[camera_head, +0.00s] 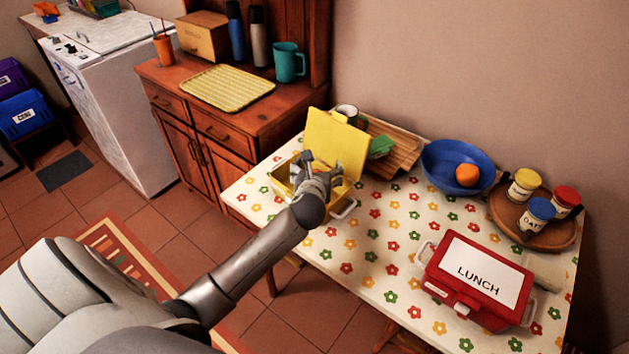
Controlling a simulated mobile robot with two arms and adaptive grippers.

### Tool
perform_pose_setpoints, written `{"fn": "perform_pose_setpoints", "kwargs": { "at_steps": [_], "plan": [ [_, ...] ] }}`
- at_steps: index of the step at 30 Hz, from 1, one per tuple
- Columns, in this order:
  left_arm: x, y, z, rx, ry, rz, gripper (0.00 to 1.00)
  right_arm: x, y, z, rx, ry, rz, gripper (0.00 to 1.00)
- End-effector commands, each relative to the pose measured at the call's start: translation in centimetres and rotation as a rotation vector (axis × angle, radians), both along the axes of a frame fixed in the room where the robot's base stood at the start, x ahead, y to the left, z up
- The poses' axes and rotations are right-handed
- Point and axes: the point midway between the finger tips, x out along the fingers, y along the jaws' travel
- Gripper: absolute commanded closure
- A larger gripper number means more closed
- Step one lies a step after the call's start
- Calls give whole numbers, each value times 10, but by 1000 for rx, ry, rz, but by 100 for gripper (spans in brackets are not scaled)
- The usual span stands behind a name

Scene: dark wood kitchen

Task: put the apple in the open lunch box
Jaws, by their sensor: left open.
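The yellow lunch box (336,142) stands open at the left end of the flowered table, its lid raised at the back. My left gripper (308,168) is open over the box and covers much of its inside. I cannot see an apple; whether one lies in the box behind my gripper cannot be told. A red lunch box (440,262) marked LUNCH is shut at the front right of the table. My right gripper is not in view.
A blue bowl (440,162) holds an orange fruit (467,175). A round wooden tray (560,238) carries several jars. Wooden boards (400,150), a green item (381,147) and a mug (346,113) stand behind the yellow lid. The table's middle front is clear.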

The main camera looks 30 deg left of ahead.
Motion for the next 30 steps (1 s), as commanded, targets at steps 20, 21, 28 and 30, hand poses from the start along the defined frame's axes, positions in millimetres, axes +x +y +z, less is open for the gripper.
{"fn": "perform_pose_setpoints", "kwargs": {
  "at_steps": [20,21,28,30],
  "plan": [
    [-78,-39,37,0,-1,1,17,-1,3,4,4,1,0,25],
    [-78,-40,37,0,-1,0,17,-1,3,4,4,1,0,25],
    [-79,-40,37,0,-1,1,17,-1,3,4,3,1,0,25],
    [-79,-40,37,0,-1,1,17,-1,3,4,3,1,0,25]
  ]
}}
